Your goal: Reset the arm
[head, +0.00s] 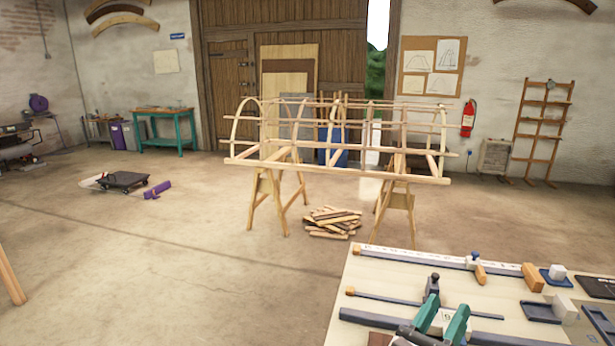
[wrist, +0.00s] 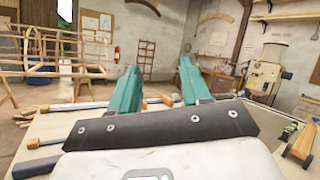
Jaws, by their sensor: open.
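My gripper (head: 442,322) shows at the bottom right of the head view, over a pale workbench (head: 385,272). Its two teal fingers stand apart with nothing between them. In the wrist view my gripper (wrist: 157,85) shows both teal fingers spread wide, pointing out over the bench toward the far wall. The dark plate at the base of the fingers hides part of the bench top.
The bench holds a long rail (head: 420,258), an orange-brown block (head: 533,277) and dark trays (head: 541,312). A bent-lath frame (head: 335,170) stands on trestles beyond, with wood offcuts (head: 332,222) beneath. Open floor (head: 150,270) lies left.

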